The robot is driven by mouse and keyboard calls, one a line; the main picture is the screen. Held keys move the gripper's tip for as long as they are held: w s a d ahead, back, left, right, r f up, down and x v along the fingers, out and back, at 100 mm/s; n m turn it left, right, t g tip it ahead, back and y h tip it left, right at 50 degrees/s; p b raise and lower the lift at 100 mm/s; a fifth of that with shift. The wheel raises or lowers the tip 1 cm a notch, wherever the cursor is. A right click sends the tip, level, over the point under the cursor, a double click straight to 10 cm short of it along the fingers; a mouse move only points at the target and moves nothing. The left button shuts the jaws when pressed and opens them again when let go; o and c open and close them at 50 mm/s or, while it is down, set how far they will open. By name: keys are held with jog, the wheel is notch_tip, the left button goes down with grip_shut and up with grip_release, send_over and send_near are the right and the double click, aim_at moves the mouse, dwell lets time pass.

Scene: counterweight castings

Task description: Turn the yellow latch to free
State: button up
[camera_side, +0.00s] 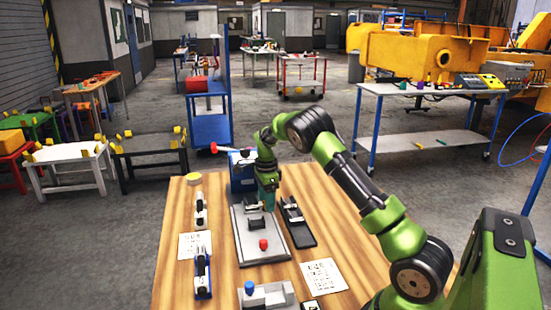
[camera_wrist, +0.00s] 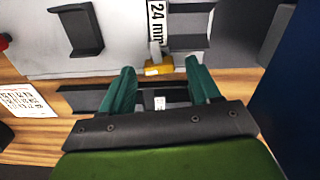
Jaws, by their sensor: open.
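The yellow latch (camera_wrist: 157,69) shows in the wrist view at the edge of a grey plate (camera_wrist: 125,45), with a small grey piece (camera_wrist: 155,50) standing beside it. My gripper (camera_wrist: 160,67) is open, its two green fingers on either side of the latch in the picture. I cannot tell whether they touch it or how far above it they are. In the side view my gripper (camera_side: 268,200) points down over the far part of the grey plate (camera_side: 241,238), and the latch cannot be made out there.
Black brackets (camera_wrist: 80,30) and a "24 mm" label (camera_wrist: 157,15) are on the plate. A red knob (camera_side: 263,244) stands on its near part. A black-based clamp (camera_side: 293,213) lies right of it, and a blue box (camera_side: 241,172) stands behind. Printed sheets (camera_side: 323,275) lie on the wooden table.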

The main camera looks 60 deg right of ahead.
jog(key=shift+f, duration=0.1)
jog(key=c, duration=1)
jog(key=shift+n, duration=1.5)
jog(key=shift+c, duration=0.2)
jog(key=o, duration=1)
jog(key=shift+o, duration=0.2)
